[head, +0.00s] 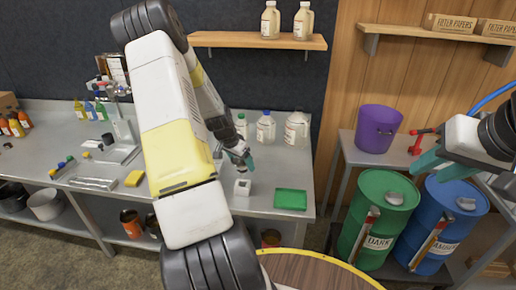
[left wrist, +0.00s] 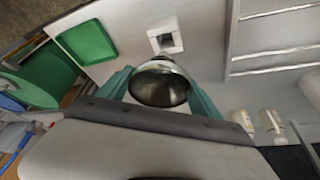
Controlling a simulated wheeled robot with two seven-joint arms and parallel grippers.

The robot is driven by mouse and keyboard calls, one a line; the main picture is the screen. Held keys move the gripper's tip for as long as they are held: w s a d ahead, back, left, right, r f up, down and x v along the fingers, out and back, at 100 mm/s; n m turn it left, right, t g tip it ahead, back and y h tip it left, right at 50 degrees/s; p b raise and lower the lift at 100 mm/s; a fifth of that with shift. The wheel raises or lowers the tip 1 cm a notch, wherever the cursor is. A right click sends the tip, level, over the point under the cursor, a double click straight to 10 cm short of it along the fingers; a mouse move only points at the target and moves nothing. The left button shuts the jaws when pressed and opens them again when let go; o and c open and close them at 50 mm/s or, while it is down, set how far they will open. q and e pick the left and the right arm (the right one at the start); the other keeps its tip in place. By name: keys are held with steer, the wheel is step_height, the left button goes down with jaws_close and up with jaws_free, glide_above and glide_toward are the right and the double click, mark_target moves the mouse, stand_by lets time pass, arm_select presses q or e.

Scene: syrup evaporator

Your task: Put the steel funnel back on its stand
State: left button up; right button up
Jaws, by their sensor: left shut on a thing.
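The steel funnel (left wrist: 160,84) sits between the teal fingers of my left gripper (left wrist: 160,92), its wide round mouth facing the wrist camera. My left gripper (head: 247,161) is shut on it above the counter. In the head view I cannot clearly make out the funnel beside the gripper and arm. The stand (head: 242,187), a small white block, is on the counter just below the gripper; its square top with a dark opening shows in the left wrist view (left wrist: 166,46), just beyond the funnel. My right gripper (head: 432,162) is open and empty over the drums at the right.
A green tray (head: 291,199) lies right of the stand. Several jugs (head: 297,130) stand behind it along the wall. A purple bucket (head: 377,128) stands on the side table. Bare counter surrounds the stand.

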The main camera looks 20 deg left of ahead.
mark_target(242, 176)
arm_select(q)
steer(key=shift+f, duration=3.15)
steer(key=shift+s+f, duration=0.1)
steer(key=shift+f, duration=0.25)
steer(key=o, duration=1.6)
steer(key=shift+c, duration=0.2)
steer(key=shift+r, duration=3.5)
